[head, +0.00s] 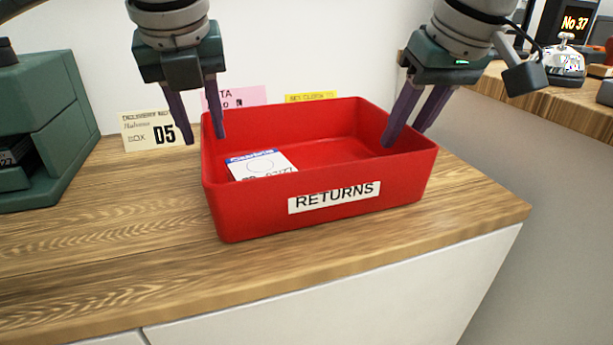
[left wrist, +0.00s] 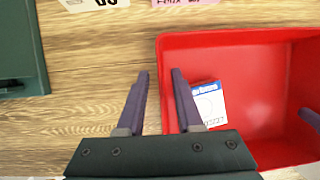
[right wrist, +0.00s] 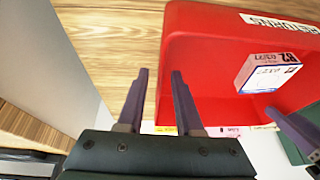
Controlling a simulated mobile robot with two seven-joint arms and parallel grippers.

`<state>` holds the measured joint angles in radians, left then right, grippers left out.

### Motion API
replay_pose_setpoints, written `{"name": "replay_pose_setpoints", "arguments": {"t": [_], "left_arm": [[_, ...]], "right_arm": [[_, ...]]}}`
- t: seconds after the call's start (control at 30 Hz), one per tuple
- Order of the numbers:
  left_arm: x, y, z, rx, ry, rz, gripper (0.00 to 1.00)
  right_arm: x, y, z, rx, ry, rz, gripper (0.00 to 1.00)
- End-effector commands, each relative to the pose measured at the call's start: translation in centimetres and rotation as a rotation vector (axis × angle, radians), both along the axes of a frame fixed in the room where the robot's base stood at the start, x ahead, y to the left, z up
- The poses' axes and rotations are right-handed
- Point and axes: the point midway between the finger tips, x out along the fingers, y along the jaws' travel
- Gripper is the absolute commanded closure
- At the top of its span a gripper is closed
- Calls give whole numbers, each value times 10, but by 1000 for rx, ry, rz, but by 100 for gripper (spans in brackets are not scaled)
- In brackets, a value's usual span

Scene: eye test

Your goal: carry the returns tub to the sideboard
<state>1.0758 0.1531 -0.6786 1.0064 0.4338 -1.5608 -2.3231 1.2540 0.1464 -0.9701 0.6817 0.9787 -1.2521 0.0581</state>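The red returns tub (head: 245,212), labelled RETURNS, stands upright on a wood-topped cabinet (head: 120,265). A small white and blue box (head: 262,165) lies inside it. My left gripper (head: 206,140) is open astride the tub's left wall, one finger outside and one inside; the left wrist view shows a gap around the wall (left wrist: 165,75). My right gripper (head: 404,139) is open astride the right wall, its outer fingertip partly hidden; the right wrist view shows the wall (right wrist: 163,62) between spread fingers. The pictures do not show which surface is the sideboard.
A green machine (head: 50,120) stands left of the tub. A D5 card (head: 155,131), a pink card (head: 240,95) and a yellow card (head: 311,97) are behind it. Another wooden counter (head: 540,105) at the right back, across a gap, holds a bell (head: 565,68) and a number display (head: 574,22).

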Motion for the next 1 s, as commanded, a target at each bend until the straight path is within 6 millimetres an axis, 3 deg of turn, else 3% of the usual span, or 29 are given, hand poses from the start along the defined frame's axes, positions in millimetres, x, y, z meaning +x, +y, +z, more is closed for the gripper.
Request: {"name": "replay_pose_setpoints", "arguments": {"t": [0.1,0.3,0.57,0.77,1.0], "left_arm": [[-9,-2,26,0,-7,-2,65],[-23,-5,59,0,-3,1,65],[-29,-6,71,3,0,2,65],[-29,-6,71,2,0,2,65],[-29,-6,71,2,0,2,65]], "right_arm": [[0,0,0,0,0,0,65],[0,0,0,0,0,0,65],[-1,-1,5,1,-1,0,65],[-9,-6,27,1,-3,1,65],[-27,-15,77,0,-4,0,65]]}}
